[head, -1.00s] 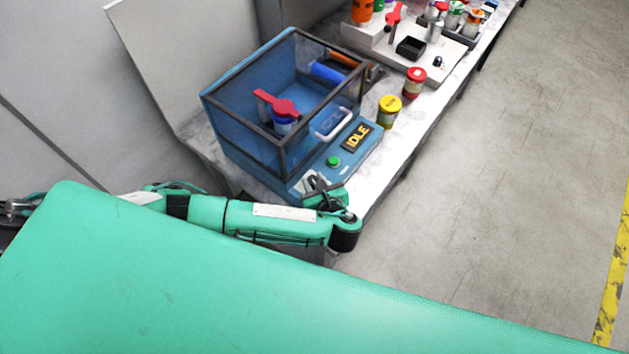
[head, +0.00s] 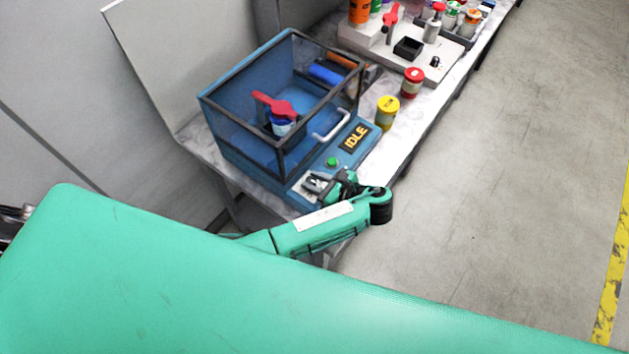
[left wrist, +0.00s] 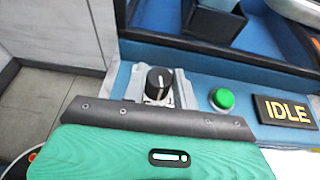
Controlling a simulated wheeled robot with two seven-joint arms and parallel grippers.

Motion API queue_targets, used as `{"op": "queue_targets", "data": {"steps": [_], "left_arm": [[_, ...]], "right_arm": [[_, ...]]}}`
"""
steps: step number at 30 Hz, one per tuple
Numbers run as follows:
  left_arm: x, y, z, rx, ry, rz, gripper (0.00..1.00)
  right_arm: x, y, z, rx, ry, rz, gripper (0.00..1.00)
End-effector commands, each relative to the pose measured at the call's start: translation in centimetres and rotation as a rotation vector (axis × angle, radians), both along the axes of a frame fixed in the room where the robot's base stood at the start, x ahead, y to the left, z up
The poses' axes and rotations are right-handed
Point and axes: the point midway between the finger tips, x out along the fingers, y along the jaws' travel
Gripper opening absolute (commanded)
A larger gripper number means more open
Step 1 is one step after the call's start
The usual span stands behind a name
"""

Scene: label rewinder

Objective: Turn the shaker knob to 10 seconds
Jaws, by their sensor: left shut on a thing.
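The shaker is a blue machine (head: 225,140) with a clear, dark-framed cover. Its front panel carries a green button (head: 332,162), a display reading IDLE (head: 354,138) and the knob. In the left wrist view the knob (left wrist: 158,82) is black with a pale pointer mark, pointing roughly up. My left gripper (head: 318,184) is at the panel's near end; in the left wrist view its grey fingers (left wrist: 159,88) stand on both sides of the knob, shut on it. The fingers and palm hide any dial numbers. My right gripper is not in view.
A red clamp (head: 275,105) over a blue-white container is inside the cover. A white handle (head: 331,125) is on the cover's front. Yellow (head: 387,113) and red (head: 411,83) jars stand beyond the shaker. Open floor (head: 500,200) lies to the right.

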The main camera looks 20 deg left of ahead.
Motion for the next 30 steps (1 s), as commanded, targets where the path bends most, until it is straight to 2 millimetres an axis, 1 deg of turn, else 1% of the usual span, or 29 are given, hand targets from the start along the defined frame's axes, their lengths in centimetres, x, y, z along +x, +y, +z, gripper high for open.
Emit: {"op": "queue_targets", "data": {"steps": [1,9,25,26,27,29,30], "left_arm": [[-0.11,-0.23,-0.12,-0.004,0.005,0.024,0.06],[0.06,-0.16,-0.10,-0.002,0.004,0.111,0.06],[0.15,-0.15,-0.05,-0.001,0.000,0.133,0.06],[0.15,-0.15,-0.05,-0.002,0.001,0.133,0.30],[0.15,-0.14,-0.04,-0.001,0.000,0.133,0.38],[0.16,-0.14,-0.03,-0.001,0.000,0.133,0.50],[0.17,-0.13,-0.03,-0.001,0.000,0.133,0.50]], "right_arm": [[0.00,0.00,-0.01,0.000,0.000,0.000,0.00],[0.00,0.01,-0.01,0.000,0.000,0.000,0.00],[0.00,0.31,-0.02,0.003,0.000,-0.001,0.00],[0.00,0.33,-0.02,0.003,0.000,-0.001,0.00],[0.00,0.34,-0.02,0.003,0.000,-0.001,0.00],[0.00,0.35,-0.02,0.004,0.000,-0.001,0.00],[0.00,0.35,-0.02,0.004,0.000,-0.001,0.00]]}}
